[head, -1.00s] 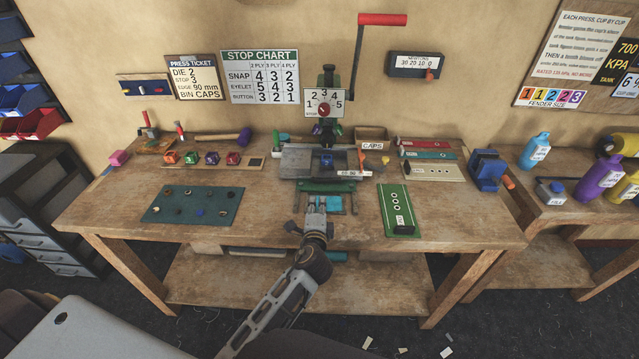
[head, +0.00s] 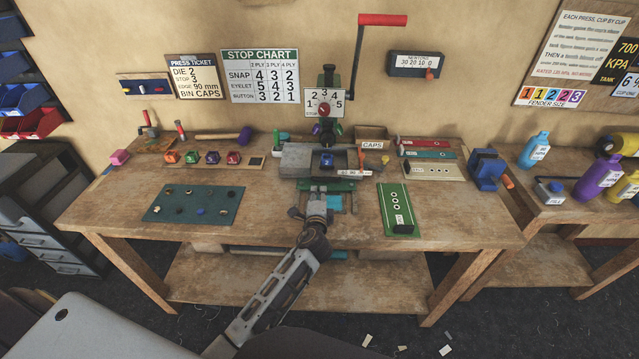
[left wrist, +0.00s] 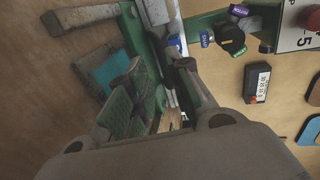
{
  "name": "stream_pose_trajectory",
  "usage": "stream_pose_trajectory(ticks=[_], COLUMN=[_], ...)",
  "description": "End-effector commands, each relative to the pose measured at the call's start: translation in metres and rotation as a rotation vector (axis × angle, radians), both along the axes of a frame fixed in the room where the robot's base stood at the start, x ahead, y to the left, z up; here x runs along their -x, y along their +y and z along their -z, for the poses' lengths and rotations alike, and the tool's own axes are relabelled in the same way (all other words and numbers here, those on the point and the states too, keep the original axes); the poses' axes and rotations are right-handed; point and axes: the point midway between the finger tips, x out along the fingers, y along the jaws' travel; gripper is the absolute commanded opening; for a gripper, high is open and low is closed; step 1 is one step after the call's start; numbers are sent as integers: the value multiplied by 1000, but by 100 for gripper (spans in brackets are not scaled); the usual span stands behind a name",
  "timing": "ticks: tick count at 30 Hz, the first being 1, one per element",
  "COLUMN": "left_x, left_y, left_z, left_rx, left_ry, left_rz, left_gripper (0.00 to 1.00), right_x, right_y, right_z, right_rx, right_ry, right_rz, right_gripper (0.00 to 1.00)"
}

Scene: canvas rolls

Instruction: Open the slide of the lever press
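The lever press (head: 327,103) stands at the back middle of the workbench, its red-tipped lever (head: 382,19) raised. At its base is the grey slide plate (head: 297,160), with a blue die (head: 327,160) showing near its middle. A green bar (head: 342,186) runs below the plate's front edge. My left gripper (head: 317,190) is at the front of the press, close to this bar. In the left wrist view its fingers (left wrist: 160,88) are apart, with green and grey press parts between and beyond them. I cannot tell whether they touch. My right gripper is not in view.
A green board (head: 398,222) lies right of the gripper, and a dark green mat (head: 172,205) with small parts lies left. A CAPS box (head: 372,138) and a blue device (head: 487,170) stand to the right.

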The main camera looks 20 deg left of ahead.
Motion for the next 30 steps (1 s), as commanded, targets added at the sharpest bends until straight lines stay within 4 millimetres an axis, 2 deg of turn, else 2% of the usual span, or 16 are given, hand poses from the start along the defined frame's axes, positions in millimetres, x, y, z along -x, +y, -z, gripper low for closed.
stream_pose_trajectory(ticks=[18, 30], left_x=[-54, -74], left_y=[15, 21], left_z=[11, 16], left_rx=[-1, 0], left_ry=[-1, 0], left_rz=[0, 1], left_gripper=[21, 21], right_x=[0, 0], right_y=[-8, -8], right_z=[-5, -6], right_rx=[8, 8], right_ry=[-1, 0], right_rz=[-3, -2], right_gripper=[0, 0])
